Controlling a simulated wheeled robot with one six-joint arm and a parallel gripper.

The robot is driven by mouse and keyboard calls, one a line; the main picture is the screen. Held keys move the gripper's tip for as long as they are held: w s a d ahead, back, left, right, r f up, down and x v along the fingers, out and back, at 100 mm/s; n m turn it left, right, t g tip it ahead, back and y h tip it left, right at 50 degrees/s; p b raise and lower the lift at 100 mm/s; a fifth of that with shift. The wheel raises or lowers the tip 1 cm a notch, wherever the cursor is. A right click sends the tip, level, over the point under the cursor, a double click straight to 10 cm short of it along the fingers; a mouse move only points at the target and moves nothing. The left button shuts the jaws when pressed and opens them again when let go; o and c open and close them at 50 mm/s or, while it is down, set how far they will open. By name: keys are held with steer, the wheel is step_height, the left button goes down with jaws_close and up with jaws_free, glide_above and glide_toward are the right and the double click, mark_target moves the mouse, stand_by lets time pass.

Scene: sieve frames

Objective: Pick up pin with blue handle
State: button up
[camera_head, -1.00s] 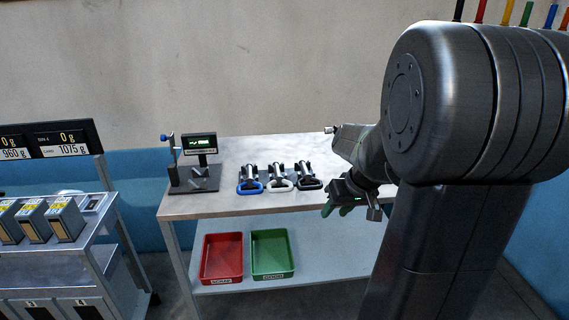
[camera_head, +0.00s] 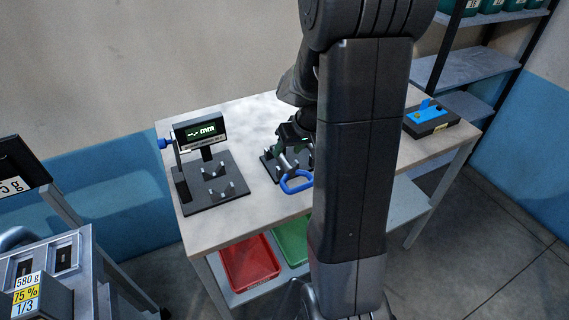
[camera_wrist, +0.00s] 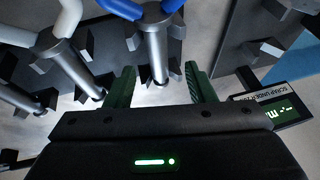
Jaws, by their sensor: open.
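The pin with the blue handle (camera_head: 297,182) rests in its rack at the front of the table, partly hidden by my arm. In the wrist view its metal shaft (camera_wrist: 156,50) runs down from the blue handle to between my fingertips. My gripper (camera_wrist: 161,84) is open, with one green finger on each side of the shaft. I see a gap on both sides. In the head view my gripper (camera_head: 289,148) is at the shaft, partly hidden.
A white-handled pin (camera_wrist: 63,52) stands beside it in the wrist view, and another pin shows at the left edge. A measuring stand with display (camera_head: 205,175) is close on the left. A red bin (camera_head: 250,263) and green bin (camera_head: 292,240) sit below.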

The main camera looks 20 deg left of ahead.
mark_target(284, 158)
steer(key=shift+d+p+x, duration=0.1)
steer(key=shift+p+x, duration=0.2)
steer(key=shift+x, duration=0.95)
steer(key=shift+d+p+x, duration=0.15)
steer(key=shift+p+x, duration=0.1)
steer(key=shift+x, duration=1.05)
steer(key=shift+f, duration=0.1)
jaws_close()
